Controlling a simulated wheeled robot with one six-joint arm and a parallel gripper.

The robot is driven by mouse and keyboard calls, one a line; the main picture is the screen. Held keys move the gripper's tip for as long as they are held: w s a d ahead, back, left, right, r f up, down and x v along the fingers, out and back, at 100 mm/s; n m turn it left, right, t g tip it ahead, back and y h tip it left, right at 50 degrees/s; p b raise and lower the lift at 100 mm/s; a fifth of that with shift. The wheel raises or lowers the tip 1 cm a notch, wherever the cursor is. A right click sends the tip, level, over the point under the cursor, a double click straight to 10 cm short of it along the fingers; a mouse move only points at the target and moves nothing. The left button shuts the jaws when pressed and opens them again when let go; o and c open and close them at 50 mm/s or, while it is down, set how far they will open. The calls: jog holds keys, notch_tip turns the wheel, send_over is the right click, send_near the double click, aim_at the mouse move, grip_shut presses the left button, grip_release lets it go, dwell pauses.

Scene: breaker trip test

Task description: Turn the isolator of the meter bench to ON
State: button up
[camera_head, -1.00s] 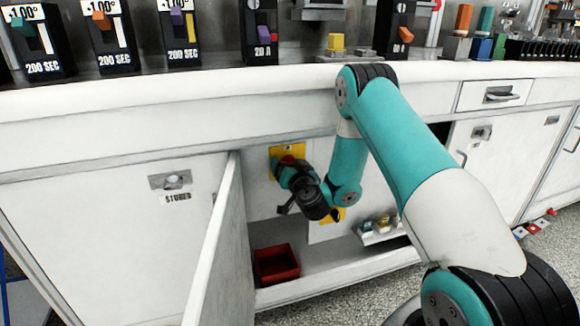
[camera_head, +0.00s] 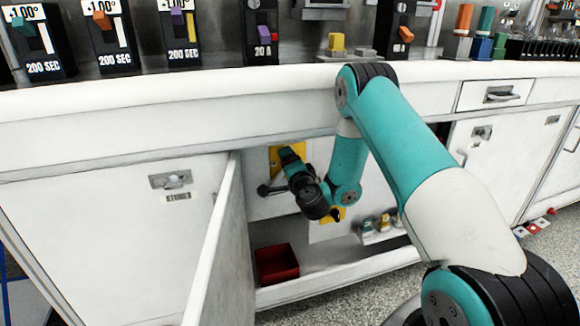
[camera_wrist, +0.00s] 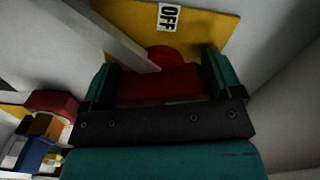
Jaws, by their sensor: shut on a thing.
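The isolator is a red handle (camera_wrist: 160,86) on a yellow plate (camera_wrist: 205,28) inside the open cupboard under the bench. In the wrist view an OFF label (camera_wrist: 168,17) shows on the plate. My gripper (camera_wrist: 160,76) is shut on the red handle, with one teal finger on each side of it. In the head view the yellow plate (camera_head: 274,160) shows behind my gripper (camera_head: 288,155), which hides the handle. I see no ON label, and I cannot tell the handle's exact angle.
The open cupboard door (camera_head: 222,250) stands left of my arm. A red bin (camera_head: 277,264) sits on the cupboard floor. A second yellow plate (camera_head: 338,214) and small coloured items (camera_head: 383,223) are to the right. A pale bar (camera_wrist: 120,40) crosses the wrist view.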

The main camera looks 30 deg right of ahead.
jog(key=shift+f+m, duration=0.1)
jog(key=shift+m, duration=1.6)
jog(key=o, duration=0.7)
jog(key=shift+s+d, duration=0.1)
jog(key=shift+o, duration=0.2)
